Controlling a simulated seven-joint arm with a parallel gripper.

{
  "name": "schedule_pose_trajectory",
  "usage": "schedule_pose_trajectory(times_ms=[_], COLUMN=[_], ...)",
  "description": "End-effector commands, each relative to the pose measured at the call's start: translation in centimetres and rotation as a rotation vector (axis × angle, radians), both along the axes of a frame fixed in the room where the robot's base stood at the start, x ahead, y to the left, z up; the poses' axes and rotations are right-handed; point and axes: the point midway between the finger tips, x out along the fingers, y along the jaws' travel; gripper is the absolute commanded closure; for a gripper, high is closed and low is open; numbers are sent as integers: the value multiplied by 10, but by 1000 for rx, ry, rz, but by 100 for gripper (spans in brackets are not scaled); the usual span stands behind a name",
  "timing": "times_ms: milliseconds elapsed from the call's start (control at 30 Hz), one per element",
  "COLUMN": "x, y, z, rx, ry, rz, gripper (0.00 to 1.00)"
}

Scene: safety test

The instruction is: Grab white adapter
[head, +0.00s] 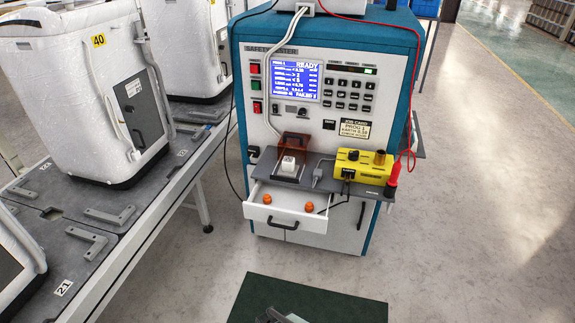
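A small white block-shaped adapter (288,165) sits in a brown, see-through fixture (293,147) on the grey front shelf of the teal and white safety tester. It looks upright, and nothing grips it. The fixture's tinted cover stands up behind it. At the bottom edge, over the dark green mat, a dark grey part that looks like my gripper (277,317) just shows. It is far below and in front of the adapter and touches nothing that I can see. Most of it is cut off, so its opening is hidden.
An open white drawer (287,226) with orange pieces juts out below the shelf. A yellow box (364,166) with a black lead and a red probe (391,178) stand right of the fixture. A bench with white appliances (82,90) is at left. Floor at right is clear.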

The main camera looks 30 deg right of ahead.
Motion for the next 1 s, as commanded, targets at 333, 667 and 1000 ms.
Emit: schedule_pose_trajectory(times_ms=[333, 667, 1000], x=[0, 0, 5], y=[0, 0, 0], z=[0, 0, 0], rx=[0, 0, -2], ry=[0, 0, -5], rz=[0, 0, -2], gripper=[57, 26, 22])
